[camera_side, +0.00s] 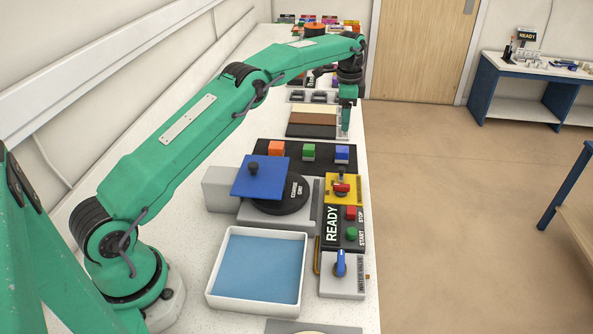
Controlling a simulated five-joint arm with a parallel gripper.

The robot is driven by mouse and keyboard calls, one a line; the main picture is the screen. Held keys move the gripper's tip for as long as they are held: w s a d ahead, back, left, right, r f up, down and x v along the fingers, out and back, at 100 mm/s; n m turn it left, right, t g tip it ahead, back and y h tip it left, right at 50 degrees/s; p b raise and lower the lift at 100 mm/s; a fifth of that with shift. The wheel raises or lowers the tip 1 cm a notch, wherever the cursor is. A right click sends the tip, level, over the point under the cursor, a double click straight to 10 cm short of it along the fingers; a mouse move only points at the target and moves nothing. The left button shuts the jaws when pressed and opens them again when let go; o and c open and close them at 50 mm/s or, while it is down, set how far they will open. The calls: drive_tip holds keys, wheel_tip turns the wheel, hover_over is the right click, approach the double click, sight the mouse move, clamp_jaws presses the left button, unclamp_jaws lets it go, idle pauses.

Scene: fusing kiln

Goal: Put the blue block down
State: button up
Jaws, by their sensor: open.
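The blue block (342,153) stands at the right end of a black strip (326,163) on the white bench. My gripper (346,126) points down, open and empty, above the block in the picture. A gap shows between the fingertips and the block; I cannot tell how far behind or above it they are. A green block (309,151) and an orange block (276,148) stand on the same strip, left of the blue one.
A blue plate (260,177) with a black knob lies over a dark grit disc (285,200) in front. A white-rimmed water tray (215,298) and a control panel (342,230) are nearer. Brown and cream slabs (311,119) lie behind. The bench's right edge is close.

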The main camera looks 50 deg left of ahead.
idle(0.4)
drive_tip(key=s+d+r+n+t, duration=0.1)
drive_tip(key=s+d+r+n, duration=0.15)
drive_tip(key=s+r, duration=0.65)
drive_tip(key=s+d+r+n+t, duration=0.2)
drive_tip(key=s+d+r, duration=0.2)
drive_tip(key=s+r, duration=0.5)
drive_tip(key=s+d+f+n+t, duration=0.1)
drive_tip(key=s+f+n, duration=0.1)
drive_tip(key=s, duration=1)
drive_tip(key=s+d+f+n+t, duration=0.1)
drive_tip(key=s+f, duration=0.3)
drive_tip(key=s, duration=0.8)
drive_tip(key=shift+s+d+n+t, duration=0.15)
drive_tip(key=shift+d+n+t, duration=0.15)
drive_tip(key=shift+d+n, duration=0.35)
drive_tip(key=shift+a+f, duration=0.1)
